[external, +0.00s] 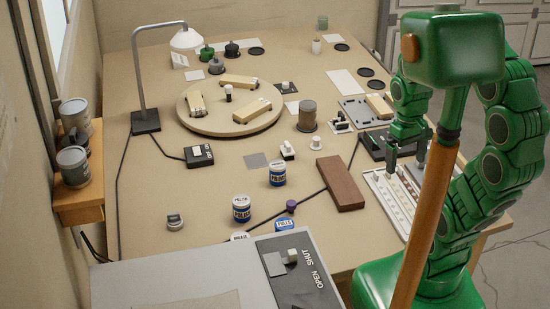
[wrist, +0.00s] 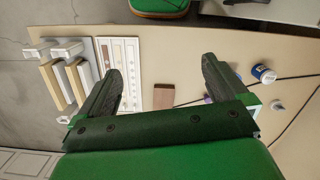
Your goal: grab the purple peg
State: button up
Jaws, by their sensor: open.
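The small purple peg (external: 291,206) stands on the bench in the external view, between the white-and-blue tins and left of the brown block. In the wrist view a bit of purple shows beside the right finger, mostly hidden, and I cannot be sure it is the peg. My gripper (external: 406,165) is open over the right side of the bench, near the white slotted tray and well to the right of the peg. In the wrist view my gripper (wrist: 162,70) has its fingers wide apart with nothing between them.
A brown block (external: 340,183) lies between my gripper and the peg. Several tins, one of them here (external: 277,174), stand close around the peg, and a dark cable runs beside it. The white slotted tray (external: 383,197) is at the right edge. A grey box (external: 180,274) stands in front.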

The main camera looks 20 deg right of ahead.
jog(key=s, duration=0.1)
jog(key=s+d+m, duration=0.1)
jog(key=s, duration=0.1)
jog(key=s+f+m, duration=0.1)
jog(key=shift+s+d, duration=0.2)
jog(key=shift+s, duration=0.2)
jog(key=c, duration=0.7)
jog(key=shift+o, duration=0.2)
jog(key=shift+a+f, duration=0.1)
jog(key=m+t+y, duration=0.3)
jog(key=m+y, duration=1.1)
jog(key=m, duration=0.5)
send_over(285, 213)
jog(key=d, duration=0.7)
jog(key=f, duration=3.2)
jog(key=shift+s+d+f, duration=0.15)
jog(key=shift+s+d, duration=0.05)
jog(key=shift+s, duration=0.05)
jog(key=shift+x, duration=3.9)
